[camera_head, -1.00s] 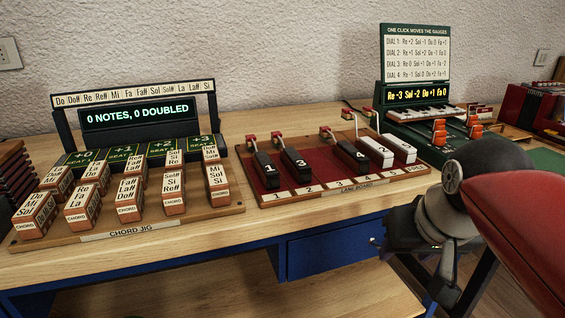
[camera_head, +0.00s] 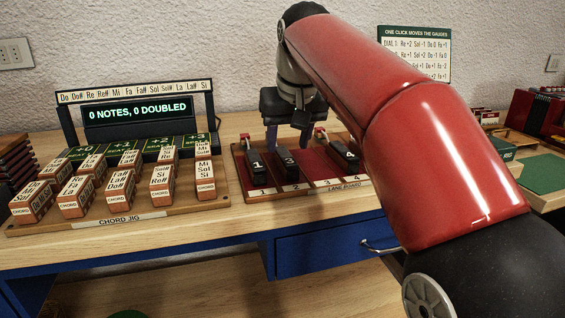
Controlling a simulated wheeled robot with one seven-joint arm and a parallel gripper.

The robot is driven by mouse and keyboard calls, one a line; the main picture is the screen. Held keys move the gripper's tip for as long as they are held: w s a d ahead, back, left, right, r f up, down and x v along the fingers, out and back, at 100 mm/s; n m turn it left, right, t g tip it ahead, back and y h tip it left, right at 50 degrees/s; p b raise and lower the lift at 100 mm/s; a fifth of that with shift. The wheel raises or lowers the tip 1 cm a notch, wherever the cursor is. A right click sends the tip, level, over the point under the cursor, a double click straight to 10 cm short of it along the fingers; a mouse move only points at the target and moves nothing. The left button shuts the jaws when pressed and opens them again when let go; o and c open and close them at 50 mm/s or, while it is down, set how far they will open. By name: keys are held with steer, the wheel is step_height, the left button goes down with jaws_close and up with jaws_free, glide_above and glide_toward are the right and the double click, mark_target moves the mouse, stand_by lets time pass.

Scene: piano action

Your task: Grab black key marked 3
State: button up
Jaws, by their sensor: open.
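The black key marked 3 (camera_head: 287,164) lies on the lane board (camera_head: 262,193), in the lane labelled 2. My gripper (camera_head: 288,145) is open and points down over the far end of this key, one finger on each side of it in the picture. I cannot tell how deep the fingertips reach or whether they touch the key. The black key marked 1 (camera_head: 257,165) lies just to the left, and the black key marked 4 (camera_head: 347,158) lies to the right beyond an empty lane.
The chord jig (camera_head: 150,212) with several wooden blocks and a lit display (camera_head: 137,110) stands left of the board. My red arm covers the board's right part and most of the gauge device. A green mat (camera_head: 545,172) lies at far right.

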mark_target(284, 153)
steer(key=x, duration=0.4)
steer(key=shift+w+a+f+b, duration=0.2)
steer(key=shift+b, duration=0.1)
jaws_close()
steer(key=shift+r, duration=0.25)
